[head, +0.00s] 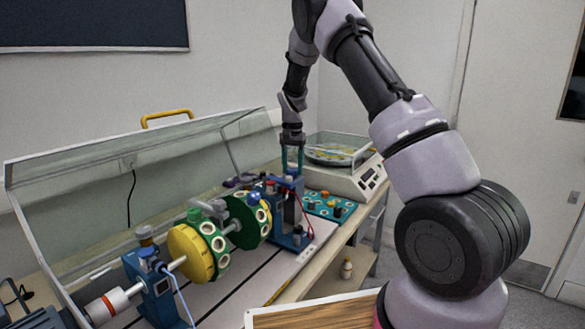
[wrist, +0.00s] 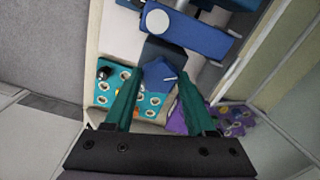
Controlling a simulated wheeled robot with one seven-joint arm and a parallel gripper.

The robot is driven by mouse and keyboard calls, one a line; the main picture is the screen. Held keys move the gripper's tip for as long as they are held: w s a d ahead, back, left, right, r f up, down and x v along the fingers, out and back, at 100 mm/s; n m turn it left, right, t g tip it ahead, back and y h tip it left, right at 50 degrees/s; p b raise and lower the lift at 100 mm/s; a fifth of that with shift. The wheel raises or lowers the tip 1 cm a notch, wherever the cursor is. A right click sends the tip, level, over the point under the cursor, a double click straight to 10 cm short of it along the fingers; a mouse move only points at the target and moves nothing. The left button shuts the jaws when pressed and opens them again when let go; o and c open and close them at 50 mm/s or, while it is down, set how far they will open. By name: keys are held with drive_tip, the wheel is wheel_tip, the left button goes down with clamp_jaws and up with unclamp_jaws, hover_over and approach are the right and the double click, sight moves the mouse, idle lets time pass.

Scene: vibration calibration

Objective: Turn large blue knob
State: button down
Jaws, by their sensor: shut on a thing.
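In the head view my gripper (head: 292,165) points down at the far end of the bench, above the blue stand (head: 291,222). The knob is hard to make out there, hidden by the fingers and the stand.
A shaft with a yellow disc (head: 190,254) and a dark green disc (head: 242,222) runs along the bench under an open clear cover (head: 150,160). A white scale (head: 345,178) stands behind my gripper. A teal tray (head: 322,204) with small parts lies to its right.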

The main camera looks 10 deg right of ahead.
sight(293, 169)
drive_tip(key=shift+c, duration=1.1)
unclamp_jaws()
wheel_tip(293, 169, up, 11)
drive_tip(key=s+d+r+t+y, duration=0.1)
drive_tip(key=s+d+r+t, duration=0.1)
drive_tip(key=s+r, duration=0.65)
drive_tip(key=s+d+r+t+y, duration=0.1)
drive_tip(key=s+d+r, duration=0.2)
drive_tip(key=s+r, duration=0.55)
drive_tip(key=s+n+t, duration=0.1)
drive_tip(key=s+t, duration=0.3)
drive_tip(key=s, duration=1.7)
drive_tip(key=shift+d+f+n, duration=0.35)
drive_tip(key=shift+d+n, duration=0.05)
drive_tip(key=shift+d, duration=0.05)
